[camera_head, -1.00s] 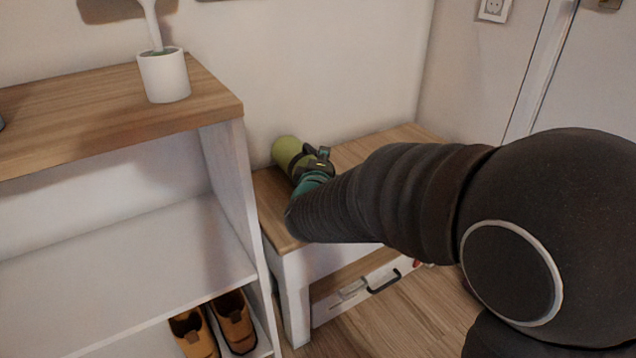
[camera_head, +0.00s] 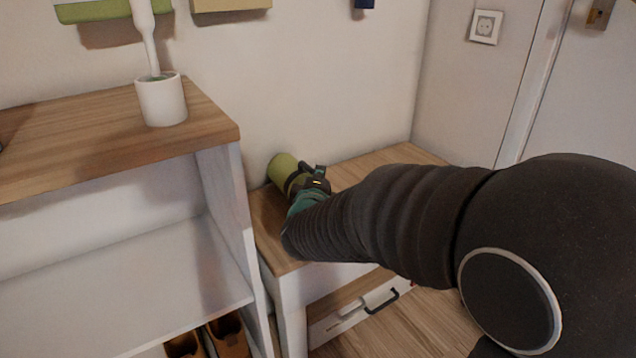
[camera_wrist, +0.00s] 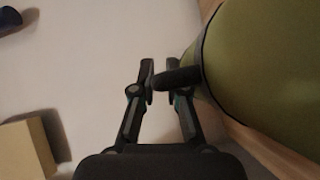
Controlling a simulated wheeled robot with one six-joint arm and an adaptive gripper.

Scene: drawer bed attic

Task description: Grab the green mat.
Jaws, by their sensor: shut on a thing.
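The green mat (camera_head: 282,167) is rolled up and lies on the wooden top of the low bench, close to the wall. A dark band goes around it. It fills the right side of the wrist view (camera_wrist: 265,60), with a dark strap (camera_wrist: 180,77) standing out from the band. My gripper (camera_head: 318,177) is at the mat's near right side. In the wrist view my gripper (camera_wrist: 160,80) has its fingers close together at the strap, beside the roll and not around it. It is shut on the strap; the exact contact is partly hidden.
A taller shelf (camera_head: 225,128) stands close on the left, with a white pot (camera_head: 162,100) on top and brown shoes (camera_head: 228,338) below. The wall is right behind the mat.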

